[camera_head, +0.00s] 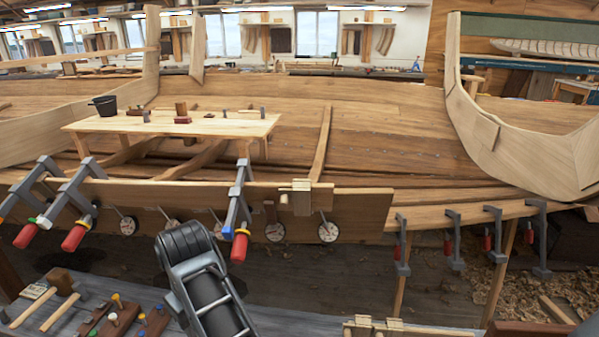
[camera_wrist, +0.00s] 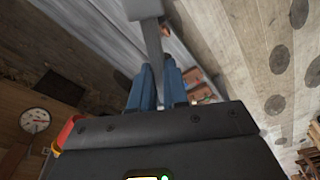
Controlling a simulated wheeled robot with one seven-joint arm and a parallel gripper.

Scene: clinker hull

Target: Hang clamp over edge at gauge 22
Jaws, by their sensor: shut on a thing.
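My gripper (camera_wrist: 159,72) has blue fingers shut on the grey bar of a clamp (camera_wrist: 153,42). In the head view this clamp (camera_head: 240,193) stands upright at the plank, its upper end above the top edge and its red handle (camera_head: 239,247) below. I cannot tell whether it straddles the edge or is in front of it. The plank (camera_head: 362,212) carries round dial gauges (camera_head: 328,232), one of them just right of the clamp (camera_head: 275,232). A dial also shows at left in the wrist view (camera_wrist: 35,120). Gauge numbers are too small to read.
Two clamps with red handles (camera_head: 75,215) sit on the plank at left. Several clamps (camera_head: 454,240) hang from the right-hand plank. A bench with mallets (camera_head: 60,300) is at front left. A wooden block (camera_head: 301,198) sits on the plank edge right of my clamp.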

